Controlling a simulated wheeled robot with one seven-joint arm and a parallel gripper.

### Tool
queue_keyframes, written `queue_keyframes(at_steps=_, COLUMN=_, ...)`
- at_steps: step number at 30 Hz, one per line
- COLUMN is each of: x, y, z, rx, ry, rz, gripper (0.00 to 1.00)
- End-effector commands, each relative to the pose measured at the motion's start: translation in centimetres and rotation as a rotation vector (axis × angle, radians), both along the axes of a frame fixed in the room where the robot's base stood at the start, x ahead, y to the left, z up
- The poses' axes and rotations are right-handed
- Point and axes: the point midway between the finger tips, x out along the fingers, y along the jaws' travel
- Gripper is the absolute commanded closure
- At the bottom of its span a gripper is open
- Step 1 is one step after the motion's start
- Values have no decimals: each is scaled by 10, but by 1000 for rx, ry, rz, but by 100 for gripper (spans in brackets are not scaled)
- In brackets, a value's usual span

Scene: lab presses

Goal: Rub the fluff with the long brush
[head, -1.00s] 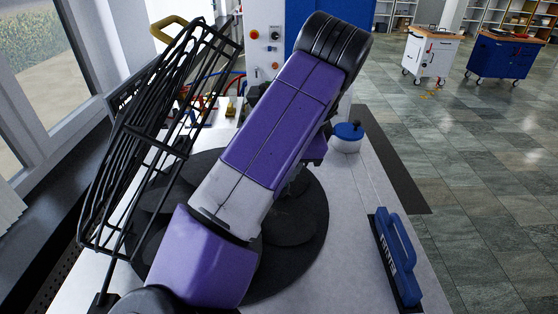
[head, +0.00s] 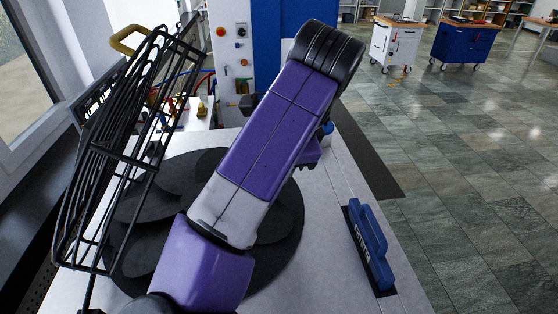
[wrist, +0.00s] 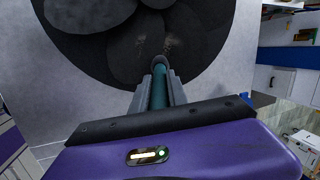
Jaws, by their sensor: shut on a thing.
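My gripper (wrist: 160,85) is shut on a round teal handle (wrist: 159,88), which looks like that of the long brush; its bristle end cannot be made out. It is over the near edge of a large dark disc (wrist: 90,55) with overlapping round pads. Two faint pale patches of fluff (wrist: 171,42) lie on the disc just beyond the handle; I cannot tell whether the brush touches them. In the head view my arm covers the gripper and part of the disc (head: 285,215).
A black wire guard (head: 125,150) stands tilted over the left of the disc. A blue-lidded pot (head: 327,128) is mostly hidden behind my arm.

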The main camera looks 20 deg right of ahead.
Motion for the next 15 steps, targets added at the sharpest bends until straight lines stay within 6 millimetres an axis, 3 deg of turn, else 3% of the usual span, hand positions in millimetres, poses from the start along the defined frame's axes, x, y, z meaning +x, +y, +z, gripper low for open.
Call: queue_keyframes(at_steps=15, x=10, y=31, z=-1, rx=-1, ry=-1, rz=2, gripper=100)
